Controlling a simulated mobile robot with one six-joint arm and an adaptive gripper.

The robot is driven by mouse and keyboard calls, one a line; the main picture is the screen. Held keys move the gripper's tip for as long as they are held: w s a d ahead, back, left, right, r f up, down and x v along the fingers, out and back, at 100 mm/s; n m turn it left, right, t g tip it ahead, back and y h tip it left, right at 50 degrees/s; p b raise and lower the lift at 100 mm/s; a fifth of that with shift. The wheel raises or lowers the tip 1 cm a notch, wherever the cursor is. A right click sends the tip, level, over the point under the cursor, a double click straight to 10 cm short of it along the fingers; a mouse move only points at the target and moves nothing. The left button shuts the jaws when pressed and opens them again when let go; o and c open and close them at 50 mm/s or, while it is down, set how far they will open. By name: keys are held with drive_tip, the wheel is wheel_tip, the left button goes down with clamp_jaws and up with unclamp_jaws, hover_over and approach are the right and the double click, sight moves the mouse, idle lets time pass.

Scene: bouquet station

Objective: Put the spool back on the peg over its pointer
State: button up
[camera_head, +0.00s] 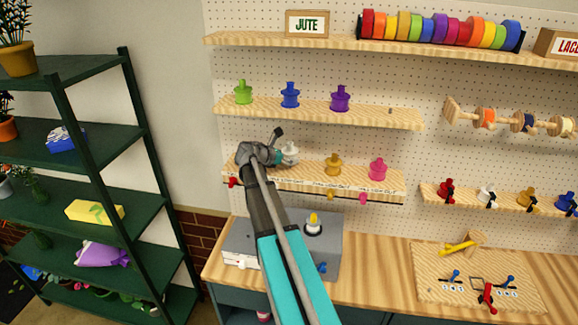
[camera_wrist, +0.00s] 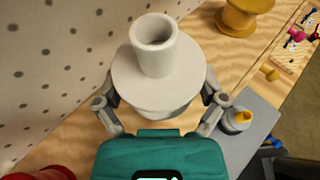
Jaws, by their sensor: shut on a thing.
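A white spool (camera_head: 289,153) is held in my gripper (camera_head: 277,147) at the lower spool shelf (camera_head: 307,180). In the wrist view the same white spool (camera_wrist: 170,85) sits upright between both fingers, its hollow neck facing the camera. I cannot tell whether it touches the shelf or a peg below it. A yellow spool (camera_head: 333,163) and a pink spool (camera_head: 378,169) stand to its right. Under the shelf's front edge are a red pointer (camera_head: 232,182), a yellow pointer (camera_head: 330,194) and a pink pointer (camera_head: 363,198).
The upper shelf (camera_head: 360,117) holds green, blue and purple spools, with a bare peg (camera_head: 390,110) at its right. Part of a red object (camera_wrist: 40,173) is close by my gripper's left in the wrist view. A grey box (camera_head: 326,230) stands on the bench below.

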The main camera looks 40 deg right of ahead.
wheel_tip(320, 180, down, 2)
drive_tip(key=shift+f+b, duration=0.25)
drive_tip(key=shift+b, duration=0.75)
drive_tip(key=shift+w+d+f, duration=0.15)
drive_tip(key=shift+f, duration=0.05)
drive_tip(key=shift+f+b, duration=0.2)
drive_tip(key=shift+b, duration=0.15)
drive_tip(key=o, duration=0.9)
drive_tip(key=shift+r, duration=0.1)
drive_tip(key=shift+o, duration=0.2)
drive_tip(key=shift+r, duration=0.1)
